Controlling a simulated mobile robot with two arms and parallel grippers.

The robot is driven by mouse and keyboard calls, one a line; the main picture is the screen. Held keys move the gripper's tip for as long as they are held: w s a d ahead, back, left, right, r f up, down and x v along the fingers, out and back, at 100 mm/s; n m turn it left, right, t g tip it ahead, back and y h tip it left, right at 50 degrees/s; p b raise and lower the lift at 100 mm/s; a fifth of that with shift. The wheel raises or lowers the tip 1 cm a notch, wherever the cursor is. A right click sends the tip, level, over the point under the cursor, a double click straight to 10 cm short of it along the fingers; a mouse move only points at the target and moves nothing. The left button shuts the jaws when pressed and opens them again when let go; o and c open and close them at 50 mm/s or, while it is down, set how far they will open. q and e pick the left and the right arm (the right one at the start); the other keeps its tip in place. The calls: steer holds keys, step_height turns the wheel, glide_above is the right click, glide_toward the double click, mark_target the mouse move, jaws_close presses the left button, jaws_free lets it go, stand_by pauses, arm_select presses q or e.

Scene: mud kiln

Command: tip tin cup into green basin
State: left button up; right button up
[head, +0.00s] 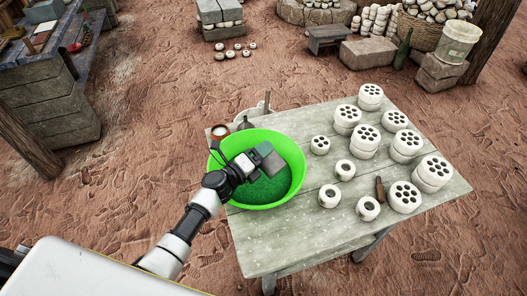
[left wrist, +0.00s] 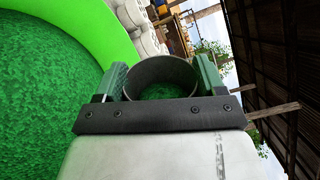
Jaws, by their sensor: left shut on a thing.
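The bright green basin (head: 293,160) stands on the left part of the wooden table, with darker green grainy stuff inside. My left gripper (head: 270,160) is over the basin's opening, its arm coming in from the lower left. That view is rolled, with the basin wall (left wrist: 105,25) at left and the roof at right. In the head view I cannot make out the cup clearly. My right gripper is not in view.
The wooden table (head: 290,250) holds several white pieces with holes (head: 404,197) to the right of the basin and a brown bottle-like thing (head: 380,188). The table's front left is clear.

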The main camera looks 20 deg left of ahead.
arm_select(q)
steer(key=shift+w+a+f+n+p, duration=0.2)
steer(key=shift+f+n+p, duration=0.25)
steer(key=shift+n, duration=0.65)
steer(key=shift+w+a+f+n+p, duration=0.1)
steer(key=shift+a+f+n+p, duration=0.35)
steer(key=shift+n, duration=0.65)
steer(key=shift+w+a+f+n+p, duration=0.1)
steer(key=shift+n+p, duration=0.25)
steer(key=shift+n, duration=0.25)
steer(key=shift+w+a+n+p, duration=0.1)
steer(key=shift+n+p, duration=0.25)
steer(key=shift+n, duration=0.25)
steer(key=shift+n, duration=0.3)
